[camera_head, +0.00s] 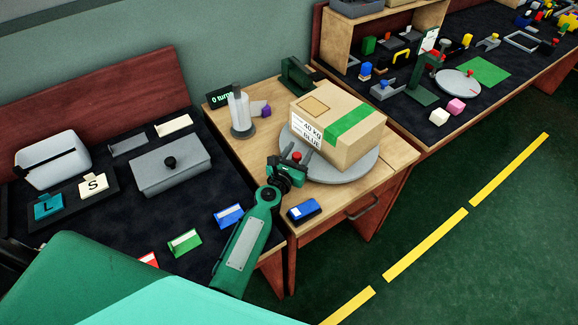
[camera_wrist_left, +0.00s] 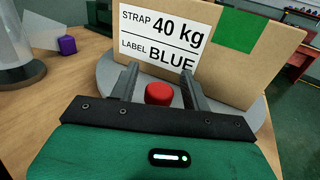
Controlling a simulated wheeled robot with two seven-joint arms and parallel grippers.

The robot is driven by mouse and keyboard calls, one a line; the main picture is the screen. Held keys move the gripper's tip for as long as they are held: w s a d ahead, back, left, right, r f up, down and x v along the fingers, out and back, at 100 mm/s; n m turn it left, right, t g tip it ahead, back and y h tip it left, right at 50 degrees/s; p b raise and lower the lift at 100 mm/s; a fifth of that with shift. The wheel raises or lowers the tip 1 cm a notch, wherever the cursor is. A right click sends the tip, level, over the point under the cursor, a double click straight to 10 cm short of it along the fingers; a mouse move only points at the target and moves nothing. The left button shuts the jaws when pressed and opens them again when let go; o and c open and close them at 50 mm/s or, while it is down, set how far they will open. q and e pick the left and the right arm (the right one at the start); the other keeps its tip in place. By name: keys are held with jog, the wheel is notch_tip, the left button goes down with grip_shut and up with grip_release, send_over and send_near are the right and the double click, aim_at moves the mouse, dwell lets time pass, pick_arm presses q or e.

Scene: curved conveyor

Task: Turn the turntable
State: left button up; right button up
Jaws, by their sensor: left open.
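The turntable (camera_head: 338,178) is a round grey disc on the wooden table. A cardboard box (camera_head: 352,150) with a green strap sits on it; its label reads "STRAP 40 kg, LABEL BLUE". A red knob (camera_head: 296,157) stands at the disc's near left edge. My left gripper (camera_head: 294,155) is open at that knob. In the left wrist view, the red knob (camera_wrist_left: 159,93) lies between the two fingers (camera_wrist_left: 160,82), with the box (camera_wrist_left: 228,72) behind. Finger contact cannot be told. My right gripper is not in view.
A display (camera_head: 219,98) reads "0 turn", partly cut off by a grey cylinder (camera_head: 240,115). A purple cube (camera_head: 266,111) is beside it. A blue device (camera_head: 303,210) lies near the table's front edge. Dark work surfaces with other items lie left and far right.

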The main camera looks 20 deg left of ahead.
pick_arm(q)
jog(key=s, duration=0.5)
jog(key=s+a, duration=0.1)
jog(key=s, duration=0.1)
jog(key=shift+s+f, duration=0.1)
jog(key=shift+s, duration=0.2)
jog(key=s, duration=0.3)
jog(key=s+b, duration=0.1)
jog(key=shift+s+a, duration=0.35)
jog(key=shift+s, duration=0.3)
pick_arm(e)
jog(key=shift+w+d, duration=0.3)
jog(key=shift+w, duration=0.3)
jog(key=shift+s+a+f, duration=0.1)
